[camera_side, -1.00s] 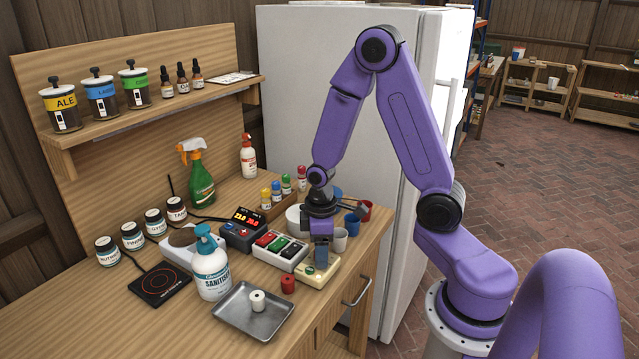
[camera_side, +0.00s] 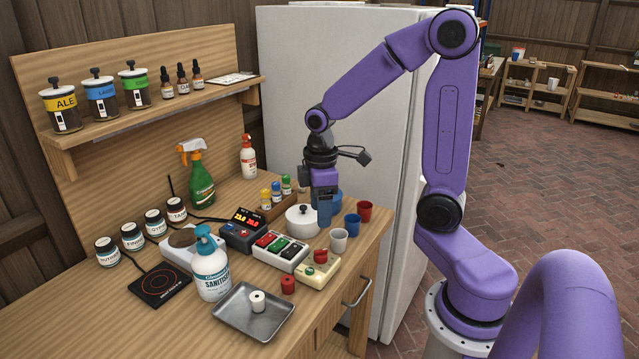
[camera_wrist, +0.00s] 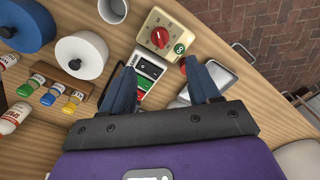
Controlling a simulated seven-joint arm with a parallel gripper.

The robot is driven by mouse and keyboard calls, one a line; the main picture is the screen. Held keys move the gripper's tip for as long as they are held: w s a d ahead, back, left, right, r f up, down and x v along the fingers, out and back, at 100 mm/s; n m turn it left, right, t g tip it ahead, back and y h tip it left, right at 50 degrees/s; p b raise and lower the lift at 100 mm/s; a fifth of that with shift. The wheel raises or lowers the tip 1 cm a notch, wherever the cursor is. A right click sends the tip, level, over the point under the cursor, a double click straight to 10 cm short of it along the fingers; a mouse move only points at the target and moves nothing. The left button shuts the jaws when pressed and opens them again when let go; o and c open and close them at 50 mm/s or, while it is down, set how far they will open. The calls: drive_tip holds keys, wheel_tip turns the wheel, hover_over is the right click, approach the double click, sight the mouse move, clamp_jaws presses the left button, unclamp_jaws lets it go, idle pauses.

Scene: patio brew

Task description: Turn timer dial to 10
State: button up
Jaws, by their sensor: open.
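The timer is a cream box (camera_side: 318,272) near the front right of the bench, with a red dial (camera_side: 320,256) on top. In the wrist view the timer (camera_wrist: 177,25) shows near the top, with its red dial (camera_wrist: 160,37) carrying a pale pointer mark. A green round mark (camera_wrist: 180,48) sits by one corner of its face. The numbers are too small to read, so the dial's setting cannot be told. My gripper (camera_side: 323,222) is raised above the bench near the white lidded pot, apart from the timer. In the wrist view my gripper (camera_wrist: 160,80) is open and empty.
A white pot (camera_side: 302,222), cups such as the white cup (camera_side: 338,240), and a switch box (camera_side: 280,250) stand close around the timer. A metal tray (camera_side: 252,312) and a red stopper (camera_side: 288,284) lie in front. The bench's right edge is close.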

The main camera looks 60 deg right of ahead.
wheel_tip(320, 180, up, 6)
hover_over(321, 255)
drive_tip(key=shift+w+d+f+n, duration=0.15)
drive_tip(key=shift+w+d+n, duration=0.05)
drive_tip(key=shift+w+n, duration=0.1)
drive_tip(key=shift+s+n, duration=0.1)
drive_tip(key=shift+n, duration=0.2)
wheel_tip(321, 255, down, 17)
drive_tip(key=shift+f, duration=0.2)
idle(0.8)
